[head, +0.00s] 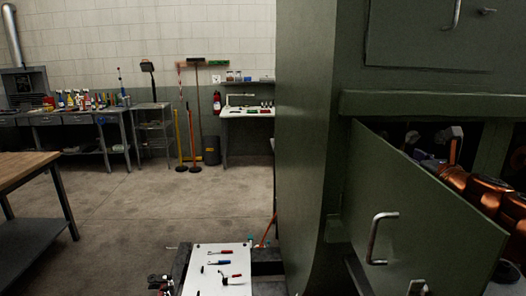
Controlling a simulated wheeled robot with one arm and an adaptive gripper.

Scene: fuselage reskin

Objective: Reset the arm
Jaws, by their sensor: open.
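Copper-coloured arm links of mine (482,190) show at the right edge of the head view, behind an open green door panel (425,215). I cannot make out my gripper; the panel or the frame edge hides the end of the arm. The panel has a metal handle (377,238) and hangs open from a large green structure (305,130). The dark opening behind it holds small parts that are too dim to tell apart.
A white-topped surface (207,258) with several hand tools stands at bottom centre, close to the green structure. A wooden-topped table (20,168) is at left. Workbenches (75,118) line the back wall. The concrete floor (140,210) between them is clear.

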